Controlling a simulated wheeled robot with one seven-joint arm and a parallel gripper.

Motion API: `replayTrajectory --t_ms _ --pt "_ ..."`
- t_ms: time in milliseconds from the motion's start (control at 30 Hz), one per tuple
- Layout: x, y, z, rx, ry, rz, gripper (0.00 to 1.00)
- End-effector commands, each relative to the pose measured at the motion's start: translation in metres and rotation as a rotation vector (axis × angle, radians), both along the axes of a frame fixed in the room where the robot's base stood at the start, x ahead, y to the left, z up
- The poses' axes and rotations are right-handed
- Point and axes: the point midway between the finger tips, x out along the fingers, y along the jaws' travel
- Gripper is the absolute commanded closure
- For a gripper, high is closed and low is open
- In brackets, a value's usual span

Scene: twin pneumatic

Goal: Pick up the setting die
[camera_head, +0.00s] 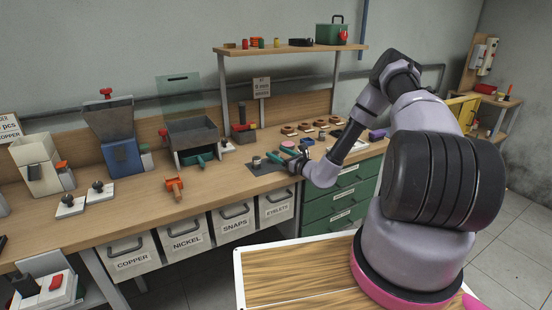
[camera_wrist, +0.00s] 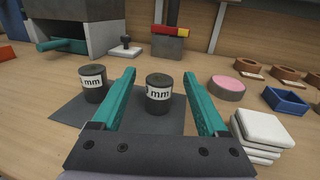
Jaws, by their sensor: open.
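Two dark short cylinders with white "mm" labels stand upright on a dark grey mat (camera_wrist: 68,112) in the wrist view. They look like the setting dies; the numbers on their labels are not clearly legible. One die (camera_wrist: 94,84) is outside my left finger. The other die (camera_wrist: 159,94) shows between the fingertips, seemingly untouched. My gripper (camera_wrist: 157,78) is open and empty, with teal fingers low over the bench. In the head view, my gripper (camera_head: 282,157) is above the mat (camera_head: 262,170), with one die (camera_head: 257,160) to its left.
A pink round pad (camera_wrist: 227,88), a blue tray (camera_wrist: 285,100) and a stack of white tiles (camera_wrist: 262,130) lie to the right. A grey block with a red and yellow top (camera_wrist: 168,48) stands behind. A sign (camera_head: 261,87) stands at the back. Open bench lies left.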

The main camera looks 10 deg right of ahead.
Motion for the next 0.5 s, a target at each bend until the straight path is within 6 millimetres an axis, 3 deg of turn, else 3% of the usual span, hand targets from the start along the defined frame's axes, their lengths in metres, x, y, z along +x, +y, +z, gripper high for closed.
replayTrajectory --t_ms 133,367,500 --pt "0.0116 0.0066 -0.0002 0.0 0.0 -0.001 0.23" --pt "0.0124 0.0073 -0.0002 0.0 0.0 0.0 0.23" --pt "0.0123 0.0073 -0.0001 0.0 0.0 0.0 0.77"
